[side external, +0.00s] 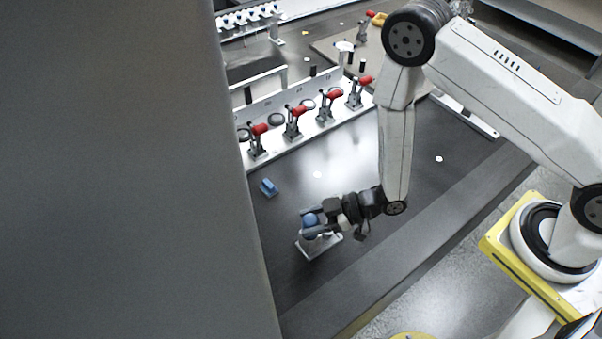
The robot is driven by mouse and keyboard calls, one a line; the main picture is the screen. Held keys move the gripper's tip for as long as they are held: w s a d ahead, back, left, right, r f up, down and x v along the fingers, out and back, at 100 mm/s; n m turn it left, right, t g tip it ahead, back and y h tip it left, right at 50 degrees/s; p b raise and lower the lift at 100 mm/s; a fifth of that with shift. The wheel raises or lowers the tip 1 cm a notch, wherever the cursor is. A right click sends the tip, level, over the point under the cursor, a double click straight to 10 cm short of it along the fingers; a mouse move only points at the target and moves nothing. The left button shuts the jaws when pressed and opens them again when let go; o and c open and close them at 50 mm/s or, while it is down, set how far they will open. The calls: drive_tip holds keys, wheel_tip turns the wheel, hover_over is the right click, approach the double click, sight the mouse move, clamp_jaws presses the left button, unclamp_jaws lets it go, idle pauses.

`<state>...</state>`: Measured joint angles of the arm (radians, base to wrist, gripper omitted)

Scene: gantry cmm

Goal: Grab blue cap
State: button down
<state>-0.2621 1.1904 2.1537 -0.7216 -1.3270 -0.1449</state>
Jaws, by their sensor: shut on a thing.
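The blue cap (310,220) is a small rounded blue piece at the front of the dark table. My gripper (312,228) is shut on it, with dark fingers beside it. A small light metal plate or block (319,247) lies just under the gripper. I cannot tell whether the cap touches this plate or is held above it, as the fingers hide part of the cap.
A small blue block (268,187) lies on the table to the left and behind. A white fixture rail (290,150) with several red-handled clamps (294,112) stands farther back. A large grey panel (120,170) blocks the left. The dark table right of the gripper is mostly clear.

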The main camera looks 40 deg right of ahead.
sight(311, 218)
drive_tip(key=shift+r, duration=0.1)
drive_tip(key=shift+r, duration=4.9)
drive_tip(key=shift+w, duration=0.1)
